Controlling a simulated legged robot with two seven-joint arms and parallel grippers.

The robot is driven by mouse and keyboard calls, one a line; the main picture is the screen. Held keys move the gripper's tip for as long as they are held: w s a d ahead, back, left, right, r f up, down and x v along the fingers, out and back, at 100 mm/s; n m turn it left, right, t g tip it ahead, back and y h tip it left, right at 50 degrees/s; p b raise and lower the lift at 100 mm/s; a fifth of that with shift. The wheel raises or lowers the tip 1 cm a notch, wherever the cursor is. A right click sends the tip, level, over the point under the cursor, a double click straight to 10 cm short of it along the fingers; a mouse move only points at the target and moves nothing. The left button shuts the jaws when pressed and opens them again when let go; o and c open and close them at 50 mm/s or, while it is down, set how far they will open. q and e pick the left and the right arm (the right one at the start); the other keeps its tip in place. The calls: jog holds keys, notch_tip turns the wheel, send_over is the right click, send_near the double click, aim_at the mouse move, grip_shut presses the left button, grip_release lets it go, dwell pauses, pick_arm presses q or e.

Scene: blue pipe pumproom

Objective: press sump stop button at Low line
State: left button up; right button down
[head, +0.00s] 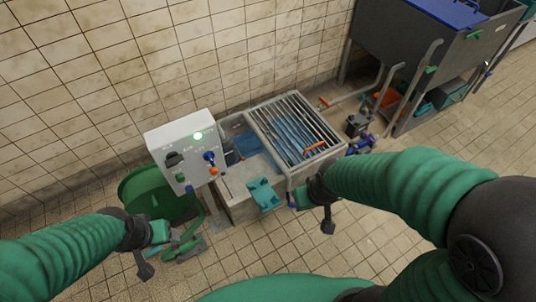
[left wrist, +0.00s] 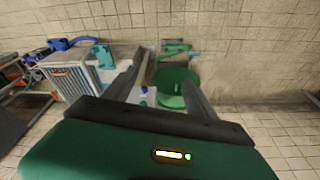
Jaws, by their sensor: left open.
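A white control box (head: 186,148) stands at the wall beside the sump in the head view. The labels are too small to read, so I cannot tell which is the stop. My left gripper (head: 153,250) is open and empty, below and left of the box, apart from it; its fingers show in the left wrist view (left wrist: 162,80). My right gripper (head: 314,212) looks open and empty, right of the box.
A sump with a metal grate (head: 295,130) lies right of the box, with a teal part (head: 264,195) on its front edge. A green round reel or drum (head: 160,195) stands below the box. A grey tank (head: 420,45) stands far right. The tiled floor in front is partly clear.

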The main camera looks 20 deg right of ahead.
pick_arm(q)
grip_shut()
dwell(0.5)
dwell(1.3)
